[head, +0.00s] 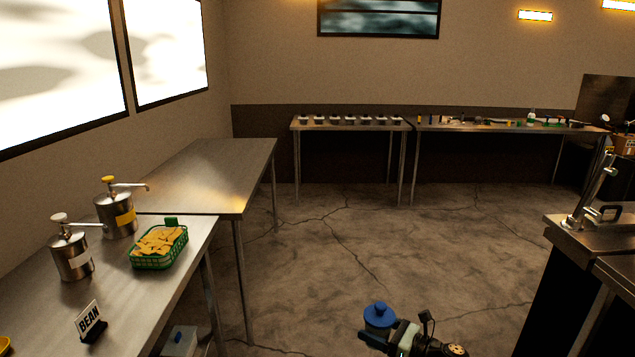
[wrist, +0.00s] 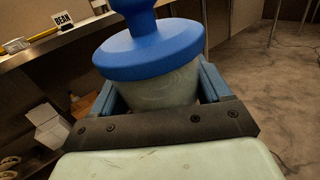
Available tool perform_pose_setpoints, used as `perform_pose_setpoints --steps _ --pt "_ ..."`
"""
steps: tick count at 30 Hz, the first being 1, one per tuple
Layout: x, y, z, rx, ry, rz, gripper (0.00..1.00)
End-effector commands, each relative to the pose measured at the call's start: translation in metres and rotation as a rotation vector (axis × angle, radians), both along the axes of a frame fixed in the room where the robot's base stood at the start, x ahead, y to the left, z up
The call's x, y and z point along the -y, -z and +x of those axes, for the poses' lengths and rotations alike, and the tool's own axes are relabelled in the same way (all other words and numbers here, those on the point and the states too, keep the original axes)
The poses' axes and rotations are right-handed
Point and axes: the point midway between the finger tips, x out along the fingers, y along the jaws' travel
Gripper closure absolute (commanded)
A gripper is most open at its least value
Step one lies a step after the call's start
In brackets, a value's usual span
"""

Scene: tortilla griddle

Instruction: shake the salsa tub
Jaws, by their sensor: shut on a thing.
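The salsa tub (head: 380,322) has a blue lid with a knob and a pale, cloudy body. My gripper (head: 383,337) is shut on it at the bottom of the head view, held out over the floor and clear of the counters. In the wrist view the tub's blue lid (wrist: 150,48) fills the upper middle. Its pale body (wrist: 165,85) sits between my two blue fingers (wrist: 160,95). The tub looks tilted slightly in the wrist view, with the lid on. Its lower part is hidden by the gripper.
A steel counter at left (head: 140,315) bears two pump dispensers (head: 72,255), a green basket of chips (head: 160,247) and a BEAN sign (head: 90,318). A bare steel table (head: 205,175) stands behind it. At right is a griddle station (head: 575,240). Open floor (head: 350,250) lies between.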

Motion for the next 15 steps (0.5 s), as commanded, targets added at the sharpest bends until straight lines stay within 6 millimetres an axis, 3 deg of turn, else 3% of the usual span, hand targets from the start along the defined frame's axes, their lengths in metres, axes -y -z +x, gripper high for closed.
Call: perform_pose_setpoints --steps 4,10,13,15 --pt "0.014 -0.003 0.000 0.002 0.024 0.001 0.70" --pt "0.018 -0.048 -0.001 0.005 0.031 -0.002 0.70" --pt "0.018 -0.037 0.001 -0.002 0.031 0.000 0.70" --pt "0.018 -0.017 0.001 -0.006 0.030 0.002 0.70"
